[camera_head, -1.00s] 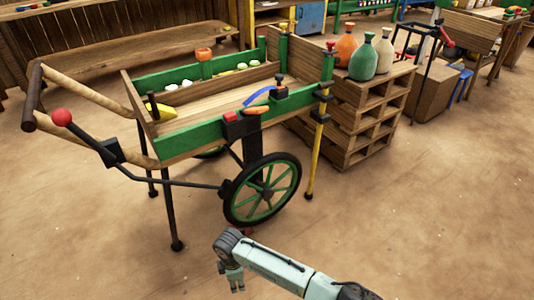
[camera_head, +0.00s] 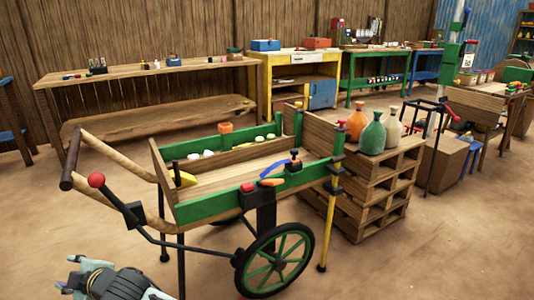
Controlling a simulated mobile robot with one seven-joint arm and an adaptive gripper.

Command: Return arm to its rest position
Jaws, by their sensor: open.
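My gripper (camera_head: 68,275) shows at the bottom left edge of the picture, with part of my dark grey and pale teal arm beside it. It looks open and nothing shows between its fingers. It is in front of the wooden cart (camera_head: 205,209), below the cart's lever with a red knob (camera_head: 96,180), and appears apart from both. The rest of my arm is cut off by the lower edge.
The cart has a green-spoked wheel (camera_head: 276,262) and a yellow post (camera_head: 328,232). A pallet stack (camera_head: 372,205) beside it bears bottles (camera_head: 372,134). Workbenches (camera_head: 150,70) line the back wall. Bare floor lies at the right front.

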